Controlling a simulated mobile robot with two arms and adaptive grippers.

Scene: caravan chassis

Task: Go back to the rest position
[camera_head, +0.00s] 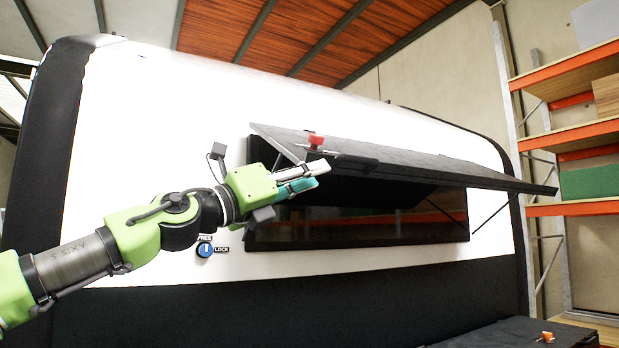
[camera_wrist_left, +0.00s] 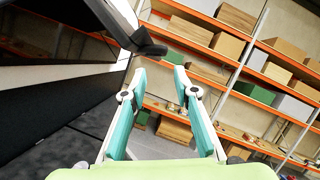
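My left gripper (camera_head: 318,174) is raised in front of the white caravan (camera_head: 150,130), at the left end of its window opening. In the left wrist view my left gripper (camera_wrist_left: 158,78) has its two teal fingers apart with nothing between them, so it is open. The dark window flap (camera_head: 430,165) is propped open, tilted outward above the dark window (camera_head: 370,232). A red piece (camera_head: 315,140) sits on the flap's left part, just above my fingers in the picture. I cannot tell whether the fingers touch the flap. My right gripper is not in view.
A blue round lock knob (camera_head: 205,249) is on the caravan wall below my left wrist. Orange shelves (camera_head: 570,138) with boxes stand at the right. A dark surface (camera_head: 490,335) with a small orange item (camera_head: 546,337) lies at the lower right.

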